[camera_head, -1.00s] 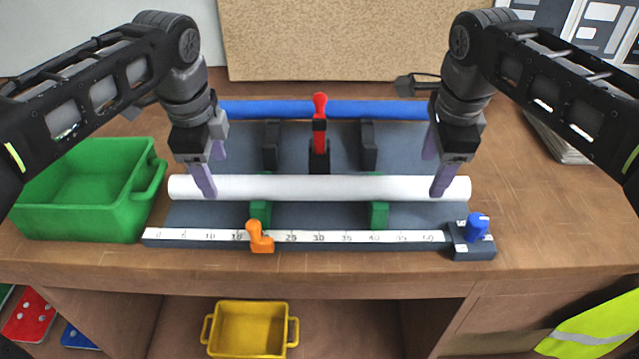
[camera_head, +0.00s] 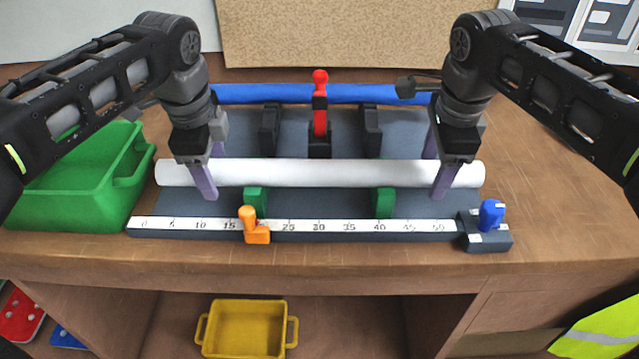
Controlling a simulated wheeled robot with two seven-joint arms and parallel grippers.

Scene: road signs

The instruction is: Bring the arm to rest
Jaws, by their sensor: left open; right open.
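My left gripper (camera_head: 210,175) and my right gripper (camera_head: 439,175) are both open, fingers pointing down. Each has one lavender finger in front of the white tube (camera_head: 320,172) and one behind it, near the tube's two ends. Whether any finger touches the tube cannot be told.
A blue tube (camera_head: 270,93) lies behind, with a red lever (camera_head: 320,105) between dark posts. A ruler (camera_head: 190,225) carries an orange slider (camera_head: 254,227); a blue knob (camera_head: 491,215) sits at its right end. A green bin (camera_head: 70,210) is left. A yellow bin (camera_head: 245,328) is below. Table right is clear.

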